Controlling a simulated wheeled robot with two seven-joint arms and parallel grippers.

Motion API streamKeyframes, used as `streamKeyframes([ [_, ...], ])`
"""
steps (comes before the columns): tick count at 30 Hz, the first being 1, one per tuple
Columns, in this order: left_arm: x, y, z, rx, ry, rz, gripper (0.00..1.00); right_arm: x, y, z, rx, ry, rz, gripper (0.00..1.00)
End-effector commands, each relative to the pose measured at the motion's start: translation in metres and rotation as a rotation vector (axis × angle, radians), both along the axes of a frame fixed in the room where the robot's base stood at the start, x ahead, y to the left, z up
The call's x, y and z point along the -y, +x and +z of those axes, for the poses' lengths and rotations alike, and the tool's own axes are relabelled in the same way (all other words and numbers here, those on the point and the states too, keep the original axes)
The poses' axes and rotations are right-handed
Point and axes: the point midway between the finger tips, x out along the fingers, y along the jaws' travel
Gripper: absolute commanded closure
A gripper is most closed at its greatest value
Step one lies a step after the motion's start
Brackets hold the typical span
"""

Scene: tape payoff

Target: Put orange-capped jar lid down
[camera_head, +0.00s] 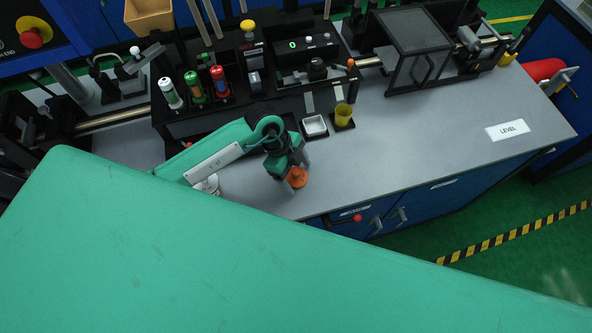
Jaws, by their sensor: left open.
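The orange lid (297,178) is at the tip of my left gripper (291,174), low over the grey tabletop near its front edge. The gripper's fingers are open around or just above the lid; I cannot tell whether they touch it. I cannot tell whether the lid rests on the table. A whitish object (208,185) lies partly hidden under my left arm; I cannot tell whether it is the jar. My right gripper is not in view.
Behind the gripper stand a white square dish (315,126) and a yellow cup (344,115). A black rack holds several bottles, including a red one (220,80). The grey table (420,135) is clear to the right, up to the LEVEL label (508,130).

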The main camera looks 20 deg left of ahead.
Motion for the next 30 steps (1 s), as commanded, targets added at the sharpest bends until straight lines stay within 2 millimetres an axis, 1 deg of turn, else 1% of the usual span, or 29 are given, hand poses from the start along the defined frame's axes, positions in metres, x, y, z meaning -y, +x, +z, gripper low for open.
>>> streamKeyframes([
  [5,-0.001,0.001,0.005,0.001,0.0,0.0,0.23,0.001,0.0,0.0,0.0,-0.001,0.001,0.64],
  [8,-0.006,0.002,0.016,0.004,0.0,0.001,0.23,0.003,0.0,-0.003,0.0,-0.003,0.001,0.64],
  [11,-0.015,0.003,0.033,0.006,0.001,0.0,0.23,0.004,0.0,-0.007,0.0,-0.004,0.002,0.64],
  [18,-0.035,0.007,0.081,0.006,0.0,-0.001,0.23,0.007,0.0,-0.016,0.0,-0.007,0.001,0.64],
  [21,-0.041,0.008,0.096,0.004,-0.001,-0.001,0.23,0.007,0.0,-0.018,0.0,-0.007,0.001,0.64],
  [25,-0.046,0.008,0.108,0.001,0.0,0.0,0.23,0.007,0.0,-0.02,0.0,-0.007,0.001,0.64],
  [30,-0.048,0.008,0.113,0.0,0.0,0.0,0.23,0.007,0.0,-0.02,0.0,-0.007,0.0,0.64],
])
